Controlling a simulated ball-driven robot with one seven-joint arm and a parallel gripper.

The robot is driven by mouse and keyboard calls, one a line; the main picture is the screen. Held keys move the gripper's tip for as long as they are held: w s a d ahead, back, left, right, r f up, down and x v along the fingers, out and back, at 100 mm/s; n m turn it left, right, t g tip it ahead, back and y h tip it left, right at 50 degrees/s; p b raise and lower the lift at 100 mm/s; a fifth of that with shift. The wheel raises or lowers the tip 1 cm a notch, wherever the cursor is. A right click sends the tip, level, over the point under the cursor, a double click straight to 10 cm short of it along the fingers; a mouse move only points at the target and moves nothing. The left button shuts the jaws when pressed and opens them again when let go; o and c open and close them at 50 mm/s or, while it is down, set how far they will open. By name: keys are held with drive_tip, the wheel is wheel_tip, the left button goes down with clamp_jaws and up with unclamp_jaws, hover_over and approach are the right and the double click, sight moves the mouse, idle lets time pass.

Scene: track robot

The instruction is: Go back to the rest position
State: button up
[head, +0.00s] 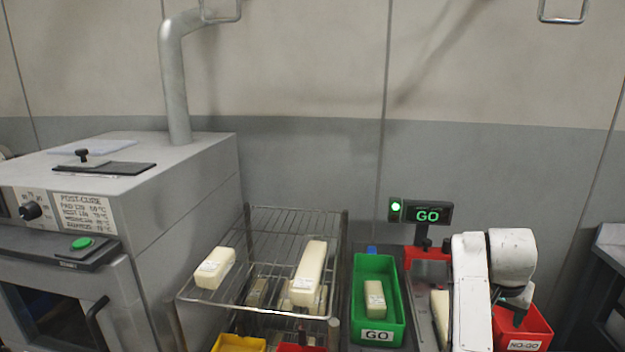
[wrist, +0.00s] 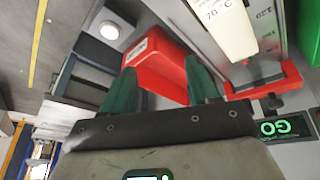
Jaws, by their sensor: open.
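My gripper (wrist: 161,70) shows in the wrist view with two green fingers spread apart and nothing between them. Beyond the fingers lies the red NO-GO bin (wrist: 152,55). In the head view my white arm comes up at the lower right, in front of the gauge station and beside the red NO-GO bin (head: 525,328). My fingers cannot be made out there. A cream block (wrist: 222,22) with a 70 °C label lies at the station, apart from my fingers. It is partly hidden by my arm in the head view (head: 440,312).
A lit GO display (head: 427,215) stands behind the station's red bracket (head: 428,254). The green GO bin (head: 391,270) holds one cream block (head: 374,299). A wire rack (head: 262,225) holds several blocks. A grey oven (head: 190,190) stands left; a dark bench (head: 607,268) stands right.

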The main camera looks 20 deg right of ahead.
drive_tip(key=s+a+f+n+y, duration=0.1)
drive_tip(key=s+a+f+n, duration=0.65)
drive_tip(key=a+f, duration=0.75)
drive_tip(key=s+a+f+n+y, duration=0.3)
drive_tip(key=s+a+n, duration=0.2)
drive_tip(key=s+a, duration=1.1)
drive_tip(key=shift+s, duration=0.55)
drive_tip(key=shift+a, duration=0.1)
